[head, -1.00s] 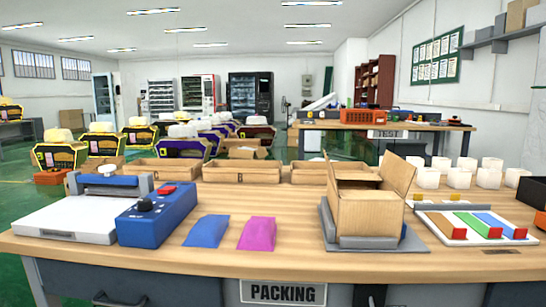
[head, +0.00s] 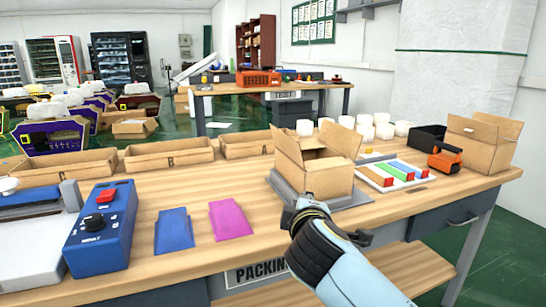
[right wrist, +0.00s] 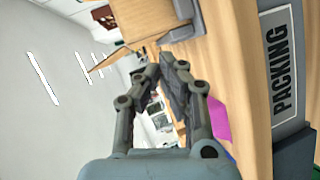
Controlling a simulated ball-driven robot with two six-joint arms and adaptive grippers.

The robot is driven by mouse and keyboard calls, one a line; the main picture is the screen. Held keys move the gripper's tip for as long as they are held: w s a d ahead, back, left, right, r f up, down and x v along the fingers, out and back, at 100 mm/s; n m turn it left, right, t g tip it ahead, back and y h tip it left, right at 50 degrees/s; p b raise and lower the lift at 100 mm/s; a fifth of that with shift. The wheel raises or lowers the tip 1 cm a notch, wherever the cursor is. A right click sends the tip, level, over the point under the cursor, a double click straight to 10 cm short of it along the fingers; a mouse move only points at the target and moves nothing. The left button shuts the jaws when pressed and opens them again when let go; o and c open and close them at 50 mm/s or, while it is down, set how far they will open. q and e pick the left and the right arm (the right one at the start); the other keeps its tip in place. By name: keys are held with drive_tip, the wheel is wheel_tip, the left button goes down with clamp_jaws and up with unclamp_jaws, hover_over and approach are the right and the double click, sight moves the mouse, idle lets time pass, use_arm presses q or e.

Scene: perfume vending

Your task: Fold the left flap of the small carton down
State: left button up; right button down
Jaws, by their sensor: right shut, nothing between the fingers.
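The small brown carton (head: 328,176) stands upright on a grey plate (head: 353,199) on the packing table. Its left flap (head: 289,148) stands up and its right flap (head: 341,138) is raised; a back flap also shows. My right gripper (head: 303,204) is shut and empty, just in front of the carton's lower left front corner, apart from the flaps. In the right wrist view its fingertips (right wrist: 168,65) meet, and part of the carton (right wrist: 138,25) shows sideways at the top. My left gripper is not in view.
A tray of coloured bars (head: 393,174), white cups (head: 366,131) and another open carton (head: 484,141) stand to the right. Blue (head: 173,231) and magenta (head: 230,219) pieces lie left, beside a blue control box (head: 101,230). Low cardboard bins (head: 166,153) line the back.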

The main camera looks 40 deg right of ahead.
sight(286, 144)
drive_tip(key=w+a+r+n+t, duration=0.45)
drive_tip(key=w+r+n, duration=0.3)
drive_tip(key=w, duration=0.25)
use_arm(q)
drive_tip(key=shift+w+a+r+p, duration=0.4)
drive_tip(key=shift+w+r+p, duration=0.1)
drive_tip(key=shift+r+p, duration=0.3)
use_arm(e)
drive_tip(key=w+d+r, duration=0.1)
drive_tip(key=w+d, duration=0.6)
drive_tip(key=d, duration=0.1)
drive_tip(key=shift+d+r+y, duration=0.25)
drive_tip(key=shift+d+y, duration=0.05)
drive_tip(key=shift+d, duration=0.05)
